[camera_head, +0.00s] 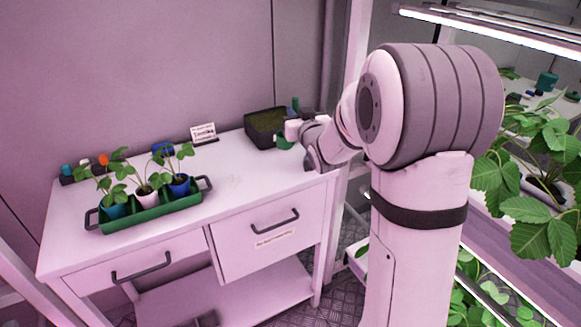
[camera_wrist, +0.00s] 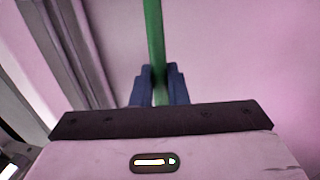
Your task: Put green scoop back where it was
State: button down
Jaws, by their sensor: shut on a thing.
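My gripper is at the back right of the white table in the head view, beside the dark soil box. In the wrist view my gripper (camera_wrist: 158,82) has its two blue fingers closed on the green scoop's upright green handle (camera_wrist: 154,35). In the head view a green part of the scoop (camera_head: 284,143) shows just below the gripper, close to the box's right side. Another green bit sticks up above the gripper. My gripper and wrist hide much of the scoop, and I cannot tell whether it touches the table.
The soil box (camera_head: 262,141) stands at the table's back right. A green tray (camera_head: 150,214) with three potted plants is at the left. A small sign (camera_head: 203,133) stands at the back. The tabletop (camera_head: 232,180) between tray and box is clear. Plant shelves (camera_head: 480,244) are at the right.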

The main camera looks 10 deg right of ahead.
notch_tip(320, 180, down, 9)
jog(key=shift+r+p, duration=0.15)
jog(key=shift+p, duration=0.15)
jog(key=shift+f+b, duration=0.2)
jog(key=shift+b, duration=0.1)
jog(key=c, duration=1.4)
grip_release()
jog(key=shift+r, duration=0.15)
